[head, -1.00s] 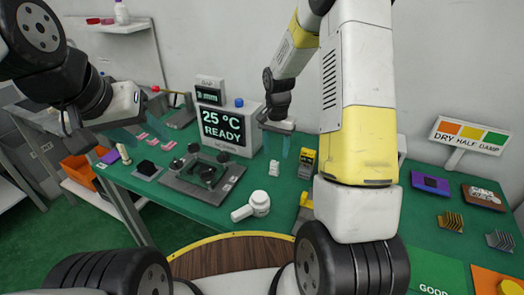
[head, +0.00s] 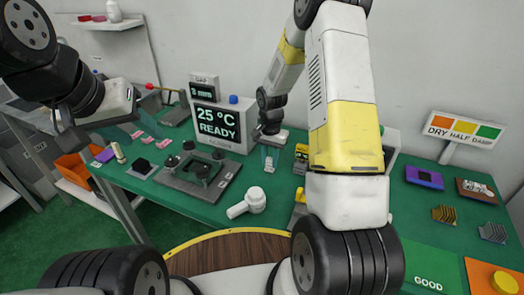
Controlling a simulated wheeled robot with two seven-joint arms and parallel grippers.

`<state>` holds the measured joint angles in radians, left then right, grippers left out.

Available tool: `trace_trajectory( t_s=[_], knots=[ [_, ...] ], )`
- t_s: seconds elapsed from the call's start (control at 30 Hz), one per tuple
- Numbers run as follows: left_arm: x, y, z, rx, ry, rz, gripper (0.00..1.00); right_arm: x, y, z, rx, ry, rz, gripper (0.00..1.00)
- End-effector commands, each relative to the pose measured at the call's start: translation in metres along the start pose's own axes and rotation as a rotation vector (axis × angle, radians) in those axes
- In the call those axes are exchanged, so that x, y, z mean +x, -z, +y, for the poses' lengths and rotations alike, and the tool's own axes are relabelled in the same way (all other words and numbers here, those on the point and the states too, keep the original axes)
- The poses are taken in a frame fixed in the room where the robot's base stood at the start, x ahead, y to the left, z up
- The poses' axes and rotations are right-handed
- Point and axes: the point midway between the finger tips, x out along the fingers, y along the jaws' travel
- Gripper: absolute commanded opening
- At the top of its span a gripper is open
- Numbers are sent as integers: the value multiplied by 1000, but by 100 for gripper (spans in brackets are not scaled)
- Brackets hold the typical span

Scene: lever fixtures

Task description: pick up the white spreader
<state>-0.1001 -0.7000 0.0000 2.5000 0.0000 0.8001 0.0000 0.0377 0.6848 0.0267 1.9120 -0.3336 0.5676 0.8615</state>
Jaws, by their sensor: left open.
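A small white upright piece (head: 268,167), which I take to be the white spreader, stands on the green bench right of the display box. My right gripper (head: 270,157) is directly over it, pointing down. Its thin see-through fingers reach down around or just beside the piece; I cannot tell whether they touch it. A larger white tool with a round head and a short handle (head: 254,201) lies nearer the front edge. My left gripper (head: 96,133) is open and empty over the left end of the bench.
A dark fixture with knobs (head: 197,175) sits left of the white tool. The display box (head: 219,128) reads 25 °C READY. A yellow-and-black device (head: 301,155) stands close right of my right gripper. Pink pieces (head: 148,140) and a black block (head: 142,165) lie left.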

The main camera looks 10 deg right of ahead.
Motion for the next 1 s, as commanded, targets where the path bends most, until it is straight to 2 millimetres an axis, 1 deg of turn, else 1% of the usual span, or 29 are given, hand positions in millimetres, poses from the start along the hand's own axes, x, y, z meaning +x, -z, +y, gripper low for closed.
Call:
trace_trajectory(
  t_s=[0.03,0.07,0.33,0.43,0.57,0.7,0.8,0.9,1.0],
  knots=[
    [0,0,0,0,0,0,49,0,0,0,0,0,0,4],
    [0,0,0,0,0,0,49,0,0,0,0,0,0,0],
    [0,0,0,0,0,0,49,-1,0,0,0,0,0,0],
    [0,0,0,0,0,0,49,-7,1,0,0,1,2,0],
    [0,0,0,0,0,0,49,-28,1,-1,-1,3,5,0],
    [0,0,0,0,0,0,49,-58,1,-1,-1,3,5,0],
    [0,0,0,0,0,0,49,-76,1,-1,0,4,5,0],
    [0,0,0,0,0,0,49,-90,1,0,0,2,3,0],
    [0,0,0,0,0,0,49,-98,0,0,0,1,1,0]
  ],
)
